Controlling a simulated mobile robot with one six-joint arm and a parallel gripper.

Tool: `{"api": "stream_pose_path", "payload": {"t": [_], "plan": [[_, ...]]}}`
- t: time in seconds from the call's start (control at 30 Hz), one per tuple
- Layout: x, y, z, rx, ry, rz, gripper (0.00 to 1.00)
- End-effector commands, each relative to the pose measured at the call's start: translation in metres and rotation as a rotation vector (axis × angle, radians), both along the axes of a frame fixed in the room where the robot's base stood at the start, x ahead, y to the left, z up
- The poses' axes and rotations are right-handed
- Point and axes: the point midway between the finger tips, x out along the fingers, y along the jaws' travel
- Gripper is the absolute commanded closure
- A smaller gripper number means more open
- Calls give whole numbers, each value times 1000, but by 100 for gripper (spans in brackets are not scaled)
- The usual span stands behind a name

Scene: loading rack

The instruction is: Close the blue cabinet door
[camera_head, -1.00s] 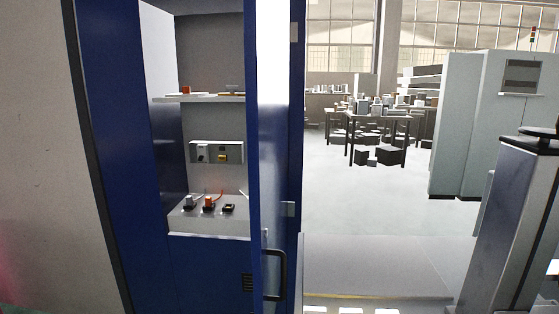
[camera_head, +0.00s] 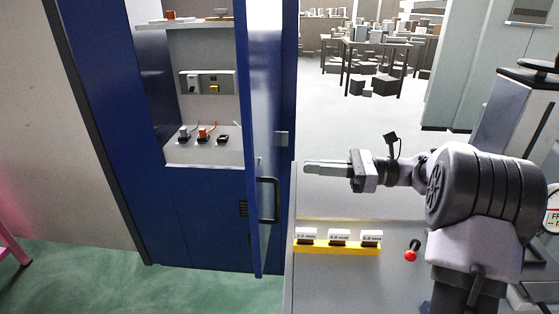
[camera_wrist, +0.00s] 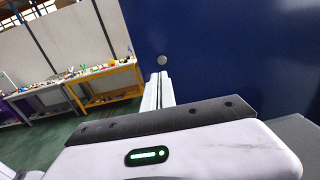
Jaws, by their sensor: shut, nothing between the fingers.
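The blue cabinet (camera_head: 205,215) stands at the left in the head view. Its tall blue door (camera_head: 262,120) is open and swung out toward me, seen nearly edge-on at the right of the opening. A dark handle (camera_head: 269,200) is on the door's right-hand face, with a hinge (camera_head: 282,138) behind it. My gripper (camera_head: 308,168) is shut and empty, pointing left, to the right of the door and apart from the handle in the picture. In the wrist view, the shut fingers (camera_wrist: 158,88) point toward a blue panel (camera_wrist: 225,50) with a small round metal piece.
Inside the cabinet are shelves (camera_head: 205,158) with small devices. A grey surface below my arm carries a yellow-edged strip (camera_head: 338,249) with labelled blocks and a red-knobbed lever (camera_head: 411,254). Green floor (camera_head: 185,285) is clear before the cabinet. Workbenches (camera_wrist: 90,85) show in the wrist view.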

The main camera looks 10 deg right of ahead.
Motion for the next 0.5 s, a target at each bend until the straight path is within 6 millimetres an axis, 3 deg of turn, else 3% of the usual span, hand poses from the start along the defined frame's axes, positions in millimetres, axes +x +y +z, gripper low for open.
{"api": "stream_pose_path", "payload": {"t": [0.3,0.5], "plan": [[16,60,-3,-3,0,7,100],[24,86,-2,-4,-1,6,100]]}}
